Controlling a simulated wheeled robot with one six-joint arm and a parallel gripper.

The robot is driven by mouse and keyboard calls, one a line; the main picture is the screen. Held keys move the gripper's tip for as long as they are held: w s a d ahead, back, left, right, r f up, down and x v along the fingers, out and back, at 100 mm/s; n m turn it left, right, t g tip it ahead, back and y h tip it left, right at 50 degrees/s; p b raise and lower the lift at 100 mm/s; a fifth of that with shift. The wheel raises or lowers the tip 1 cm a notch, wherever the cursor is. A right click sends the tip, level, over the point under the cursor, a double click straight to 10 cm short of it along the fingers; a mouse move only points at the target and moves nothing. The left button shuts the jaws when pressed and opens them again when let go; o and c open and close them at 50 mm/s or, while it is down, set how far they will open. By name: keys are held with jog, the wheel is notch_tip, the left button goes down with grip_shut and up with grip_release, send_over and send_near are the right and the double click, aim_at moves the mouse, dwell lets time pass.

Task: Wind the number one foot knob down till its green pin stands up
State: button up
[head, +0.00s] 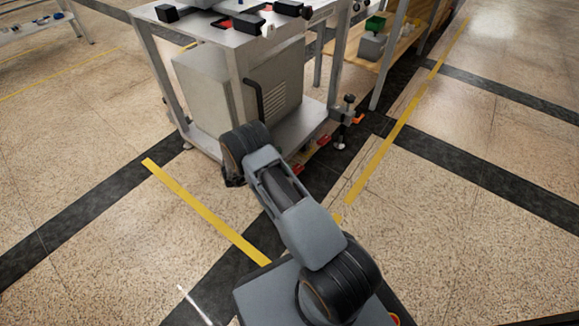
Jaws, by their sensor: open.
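A grey metal bench (312,122) stands ahead on levelling feet. At its near right corner is a dark knob-like fitting (347,103) on a short post, with an orange piece (358,119) beside it. Below it a round foot (340,146) meets the floor. Another foot (187,146) shows at the left leg. I cannot read any number and cannot make out a green pin. My arm reaches forward in front of the bench and hides part of its lower near edge. I cannot make out my gripper; the arm covers where its end would be.
A grey cabinet (205,90) sits on the bench's lower shelf. Red pieces (322,140) lie low along its near edge. A shelf with a green bin (376,23) stands behind right. Open floor with yellow tape (205,210) lies left and right of my arm.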

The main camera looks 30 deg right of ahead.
jog(key=s+a+r+p, duration=0.2)
jog(key=s+r+p, duration=0.4)
jog(key=s+r, duration=0.3)
jog(key=s, duration=0.4)
jog(key=shift+a+p, duration=0.3)
jog(key=shift+a, duration=0.1)
jog(key=shift+s, duration=0.1)
